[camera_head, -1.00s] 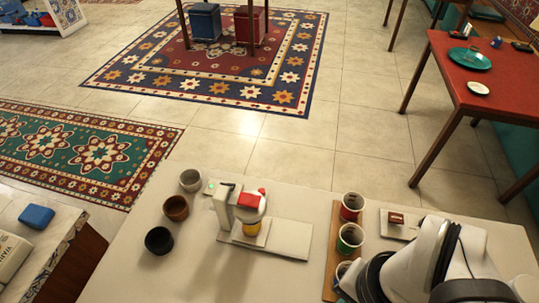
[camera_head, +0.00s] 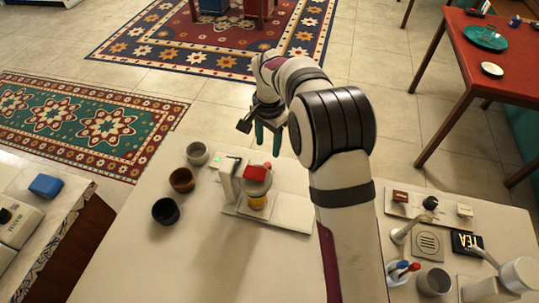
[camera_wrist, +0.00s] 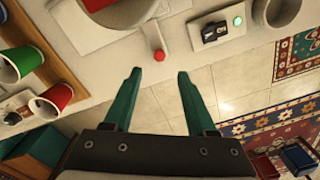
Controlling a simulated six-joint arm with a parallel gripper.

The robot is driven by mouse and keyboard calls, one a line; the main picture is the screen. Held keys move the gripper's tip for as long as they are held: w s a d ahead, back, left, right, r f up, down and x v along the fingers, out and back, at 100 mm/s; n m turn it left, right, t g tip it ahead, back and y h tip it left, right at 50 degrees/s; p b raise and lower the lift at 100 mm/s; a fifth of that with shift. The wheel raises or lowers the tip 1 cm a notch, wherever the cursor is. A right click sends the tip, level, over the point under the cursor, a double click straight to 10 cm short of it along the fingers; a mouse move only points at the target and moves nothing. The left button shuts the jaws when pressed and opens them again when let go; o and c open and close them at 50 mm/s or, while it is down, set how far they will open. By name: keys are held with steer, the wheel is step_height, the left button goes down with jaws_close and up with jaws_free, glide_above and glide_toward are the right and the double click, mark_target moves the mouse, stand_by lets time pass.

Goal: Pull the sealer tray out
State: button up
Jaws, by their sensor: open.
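The white sealer (camera_head: 229,178) stands on the table with a red block (camera_head: 255,173) on its head. A pale tray part (camera_head: 258,214) with a yellow cup-like piece (camera_head: 257,201) sits under the head, above a flat base. My gripper (camera_head: 268,147) is open and empty, just beyond the sealer, with its green fingers pointing down. In the wrist view, a red knob (camera_wrist: 160,55) lies just past the gap between my open fingertips (camera_wrist: 159,74). No contact shows. The sealer's switch panel (camera_wrist: 216,31) and lit green button (camera_wrist: 238,21) are to the knob's right.
Grey (camera_head: 197,153), brown (camera_head: 182,180) and black (camera_head: 165,211) cups stand left of the sealer. Red (camera_wrist: 18,62) and green (camera_wrist: 52,100) cups show in the wrist view. My arm hides part of the table's right side. Floor lies beyond the table edge.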

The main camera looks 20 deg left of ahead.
mark_target(268, 165)
step_height(268, 165, down, 9)
steer(key=shift+a, duration=0.1)
jaws_close()
stand_by(0.3)
stand_by(1.2)
